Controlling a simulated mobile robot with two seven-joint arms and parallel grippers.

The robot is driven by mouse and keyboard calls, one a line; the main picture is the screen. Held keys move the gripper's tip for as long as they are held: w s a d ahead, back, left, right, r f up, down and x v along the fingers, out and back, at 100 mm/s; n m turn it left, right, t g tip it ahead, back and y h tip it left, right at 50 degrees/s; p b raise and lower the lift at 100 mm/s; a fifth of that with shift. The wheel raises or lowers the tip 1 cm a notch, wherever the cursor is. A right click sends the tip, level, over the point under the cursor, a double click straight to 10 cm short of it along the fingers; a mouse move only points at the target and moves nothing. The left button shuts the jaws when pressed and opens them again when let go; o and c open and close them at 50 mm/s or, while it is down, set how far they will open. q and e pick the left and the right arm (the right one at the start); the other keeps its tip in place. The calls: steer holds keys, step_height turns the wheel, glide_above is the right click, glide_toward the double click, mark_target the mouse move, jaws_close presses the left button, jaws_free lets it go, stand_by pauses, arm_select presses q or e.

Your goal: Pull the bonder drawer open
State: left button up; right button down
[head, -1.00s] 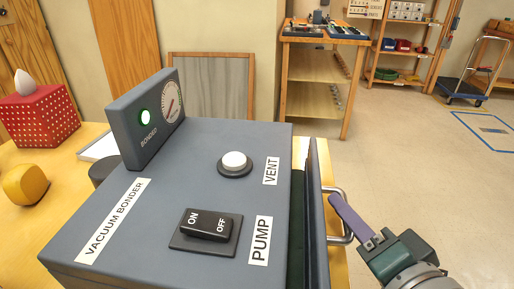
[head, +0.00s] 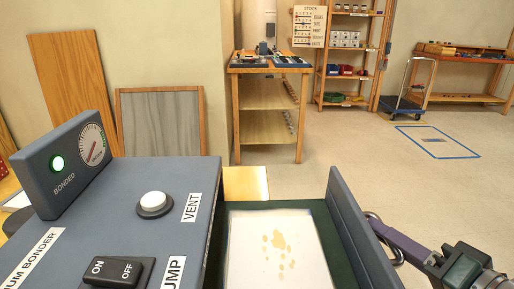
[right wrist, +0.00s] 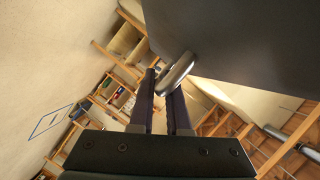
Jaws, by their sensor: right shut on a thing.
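The vacuum bonder (head: 125,185) is a grey box at the lower left in the head view. Its drawer (head: 345,225) stands well out from the box's right side, with a dark green inside. A white sheet with tan spots (head: 278,250) lies in it. The metal handle (head: 392,240) is on the drawer's outer face; it also shows in the right wrist view (right wrist: 176,74). My right gripper (head: 385,232) is at the handle, its purple fingers (right wrist: 165,90) shut on the handle bar. My left gripper is not in view.
The white vent button (head: 153,202) and black pump switch (head: 117,270) are on top. A wooden bench (head: 268,70) and a blue trolley (head: 402,105) stand behind.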

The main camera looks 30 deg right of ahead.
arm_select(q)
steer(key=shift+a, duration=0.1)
arm_select(e)
steer(key=c, duration=0.9)
jaws_free()
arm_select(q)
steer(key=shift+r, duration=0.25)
arm_select(e)
steer(key=v, duration=1)
